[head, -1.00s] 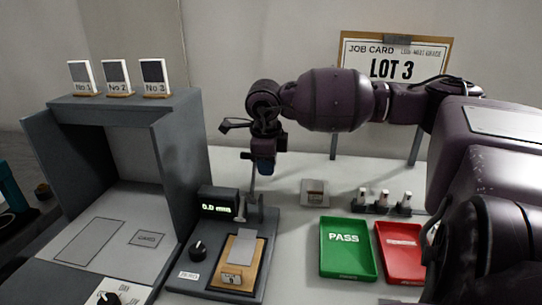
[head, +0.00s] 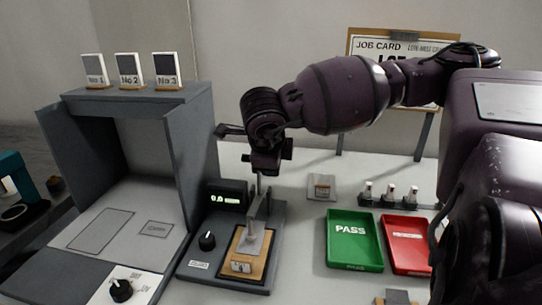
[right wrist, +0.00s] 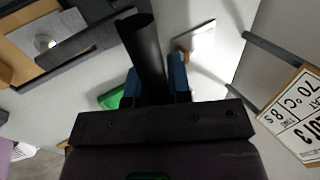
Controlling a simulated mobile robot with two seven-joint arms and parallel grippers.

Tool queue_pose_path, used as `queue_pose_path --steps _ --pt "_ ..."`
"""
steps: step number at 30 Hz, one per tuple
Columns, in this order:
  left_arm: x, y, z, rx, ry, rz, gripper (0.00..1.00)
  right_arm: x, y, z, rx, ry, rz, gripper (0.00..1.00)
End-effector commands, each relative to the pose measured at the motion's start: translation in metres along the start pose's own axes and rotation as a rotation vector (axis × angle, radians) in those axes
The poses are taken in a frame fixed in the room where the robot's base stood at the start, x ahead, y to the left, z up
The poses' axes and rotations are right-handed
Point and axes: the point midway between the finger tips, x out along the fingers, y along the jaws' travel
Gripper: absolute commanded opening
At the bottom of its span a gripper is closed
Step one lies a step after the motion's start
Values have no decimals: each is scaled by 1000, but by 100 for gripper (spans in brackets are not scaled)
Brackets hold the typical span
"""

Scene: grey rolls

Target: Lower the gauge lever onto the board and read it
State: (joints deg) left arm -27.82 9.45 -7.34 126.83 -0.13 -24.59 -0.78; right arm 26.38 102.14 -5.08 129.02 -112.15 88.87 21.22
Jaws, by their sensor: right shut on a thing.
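The gauge (head: 198,262) has a dark base, a knob and a small display (head: 227,198) with green digits, too small to read surely. A wooden board (head: 243,268) with a grey piece on it lies on the base. The grey gauge lever (head: 256,207) stands over the board; I cannot tell whether its lower end touches. My right gripper (head: 265,172) is above the lever, shut on its handle. In the right wrist view its blue fingers (right wrist: 155,82) are on either side of the dark handle (right wrist: 141,40). My left gripper is not in view.
A grey booth (head: 190,140) with three numbered cards on top stands at the left. A green PASS tray (head: 353,262) and a red tray (head: 408,262) lie at the right. Several small pegs stand in a rack (head: 388,203) behind them. A job card (head: 372,45) stands at the back.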

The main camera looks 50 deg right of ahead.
Motion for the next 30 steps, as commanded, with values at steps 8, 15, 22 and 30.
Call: queue_pose_path --steps 8,15,22,30 --pt "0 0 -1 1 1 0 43 -3 0 1 0 -5 -1 0" --pt "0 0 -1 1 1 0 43 -3 0 1 0 -6 -1 0" --pt "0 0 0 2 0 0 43 -2 0 1 1 -5 -1 42" --pt "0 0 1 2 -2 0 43 -2 0 0 0 -3 -1 44"
